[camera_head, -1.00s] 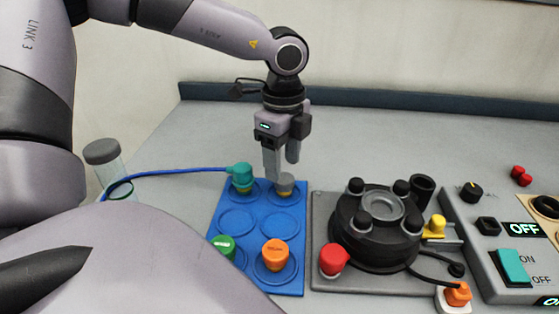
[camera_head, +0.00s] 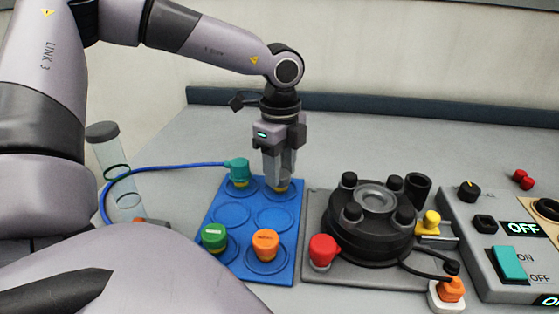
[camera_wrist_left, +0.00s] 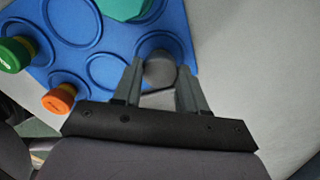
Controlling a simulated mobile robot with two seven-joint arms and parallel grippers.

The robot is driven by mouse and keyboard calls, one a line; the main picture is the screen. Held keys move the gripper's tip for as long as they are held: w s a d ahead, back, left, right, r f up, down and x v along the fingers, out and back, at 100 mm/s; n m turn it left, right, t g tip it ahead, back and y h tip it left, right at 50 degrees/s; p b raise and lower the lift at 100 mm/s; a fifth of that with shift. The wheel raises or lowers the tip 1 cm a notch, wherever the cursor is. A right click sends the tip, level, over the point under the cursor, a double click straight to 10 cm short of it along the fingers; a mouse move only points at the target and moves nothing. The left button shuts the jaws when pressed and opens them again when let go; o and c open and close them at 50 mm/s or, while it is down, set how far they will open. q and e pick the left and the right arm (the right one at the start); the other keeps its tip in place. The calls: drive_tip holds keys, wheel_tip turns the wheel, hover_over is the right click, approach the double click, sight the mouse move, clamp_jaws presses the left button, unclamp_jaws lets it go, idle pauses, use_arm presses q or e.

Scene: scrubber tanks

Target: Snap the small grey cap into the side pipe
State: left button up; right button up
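The small grey cap (camera_wrist_left: 160,69) sits in the back right ring of the blue tray (camera_head: 232,215). In the wrist view it is between the two fingers of my left gripper (camera_wrist_left: 160,72), one on each side and very close. I cannot tell if the fingers press on the cap. The black round tank (camera_head: 372,225) stands right of the tray. A black upright pipe (camera_head: 418,190) is at its back right side. My right gripper is out of view.
The tray also holds a teal cap (camera_head: 238,170) with a blue hose, a green cap (camera_head: 214,237) and an orange cap (camera_head: 265,243). A red knob (camera_head: 322,250) and yellow fitting (camera_head: 431,222) flank the tank. A control panel (camera_head: 490,255) is at right, a clear cylinder (camera_head: 115,175) at left.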

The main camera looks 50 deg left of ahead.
use_arm(q)
drive_tip(key=c, duration=0.5)
drive_tip(key=shift+o, duration=0.2)
drive_tip(key=shift+r+p, duration=1.15)
drive_tip(key=shift+r, duration=1.4)
